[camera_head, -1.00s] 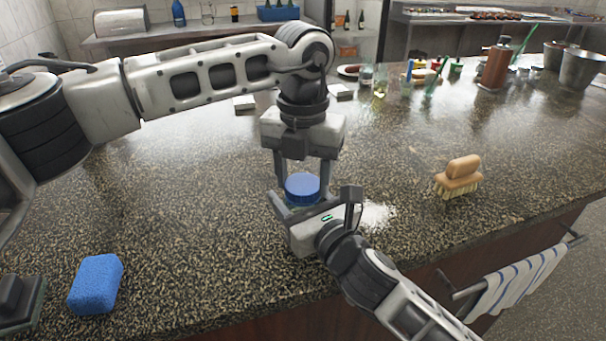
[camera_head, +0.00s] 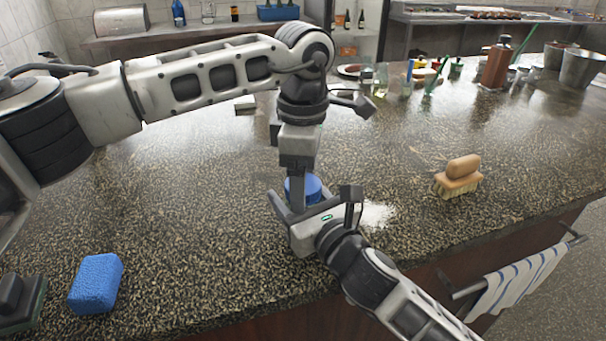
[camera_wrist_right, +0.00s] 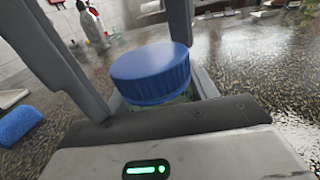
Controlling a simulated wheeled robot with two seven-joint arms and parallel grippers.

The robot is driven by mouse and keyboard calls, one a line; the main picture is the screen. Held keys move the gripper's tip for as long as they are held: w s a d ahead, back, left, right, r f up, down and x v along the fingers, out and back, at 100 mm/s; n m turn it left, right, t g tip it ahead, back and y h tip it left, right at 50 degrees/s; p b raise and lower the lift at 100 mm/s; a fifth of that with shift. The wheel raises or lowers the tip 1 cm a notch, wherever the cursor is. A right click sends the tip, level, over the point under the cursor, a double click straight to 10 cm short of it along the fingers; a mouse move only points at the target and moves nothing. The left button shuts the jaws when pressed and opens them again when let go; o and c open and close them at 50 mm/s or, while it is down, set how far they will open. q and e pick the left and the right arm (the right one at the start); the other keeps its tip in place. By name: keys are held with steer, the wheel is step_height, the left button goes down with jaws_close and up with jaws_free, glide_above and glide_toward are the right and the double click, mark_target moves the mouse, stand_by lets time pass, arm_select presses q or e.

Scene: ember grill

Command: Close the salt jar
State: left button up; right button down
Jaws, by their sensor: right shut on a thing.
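The salt jar's round blue lid (camera_head: 312,187) sits over the jar in the head view, partly hidden by a finger. The lid looks about level in the right wrist view (camera_wrist_right: 150,72), with a little of the greenish clear jar (camera_wrist_right: 183,98) below it. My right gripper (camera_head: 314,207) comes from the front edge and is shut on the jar. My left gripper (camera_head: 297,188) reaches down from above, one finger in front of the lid. Whether its fingers press the lid is unclear. Most of the jar body is hidden.
A blue sponge (camera_head: 96,284) lies at the front left, and a wooden brush (camera_head: 460,177) at the right. Bottles and utensils stand at the back. A striped towel (camera_head: 518,281) hangs below the counter edge. The counter around the jar is clear.

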arm_select(q)
steer(key=shift+r, duration=0.1)
arm_select(e)
steer(key=shift+c, duration=1.9)
jaws_free()
arm_select(q)
step_height(320, 180, up, 12)
arm_select(e)
steer(key=shift+s, duration=0.1)
arm_select(q)
steer(key=shift+f+b, duration=0.85)
steer(key=shift+f, duration=0.1)
arm_select(e)
steer(key=v, duration=1.5)
steer(key=shift+s+d, duration=0.25)
steer(key=shift+s, duration=0.05)
